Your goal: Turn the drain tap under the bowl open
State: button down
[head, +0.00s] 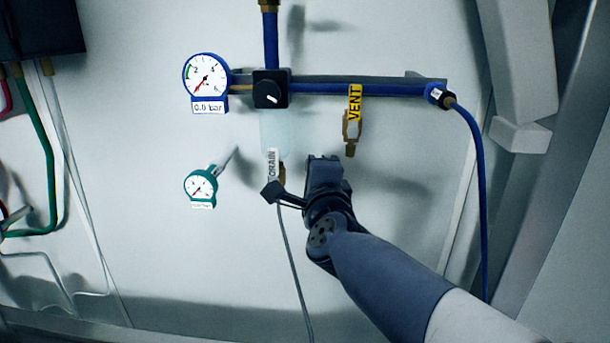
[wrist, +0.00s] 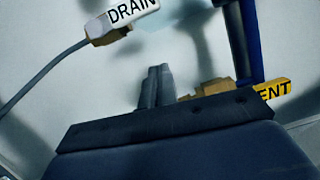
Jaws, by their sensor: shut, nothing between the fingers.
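The translucent bowl (head: 274,130) hangs below the black knob block on the blue pipe. The drain tap under it carries a white DRAIN tag (head: 271,165) and a small brass part (head: 282,176). A thin grey tube runs down below. In the wrist view the DRAIN tag (wrist: 133,12) is at the top left, partly cut off, with a brown fitting (wrist: 106,33) beside it. My gripper (head: 324,160) is right of the tap in the head view, apart from the tag. Its fingers (wrist: 155,86) are together and empty. My wrist hardware covers part of the tap's lower end.
A yellow VENT tag (head: 355,102) and brass vent fitting (head: 351,132) hang just above and right of my gripper. A teal gauge (head: 201,184) is left, a blue-rimmed gauge (head: 206,77) above it. A blue hose (head: 478,160) drops at right. The panel below is mostly bare.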

jog(key=p+v, duration=0.1)
jog(key=v, duration=0.8)
jog(key=shift+a, duration=0.4)
jog(key=shift+r, duration=0.1)
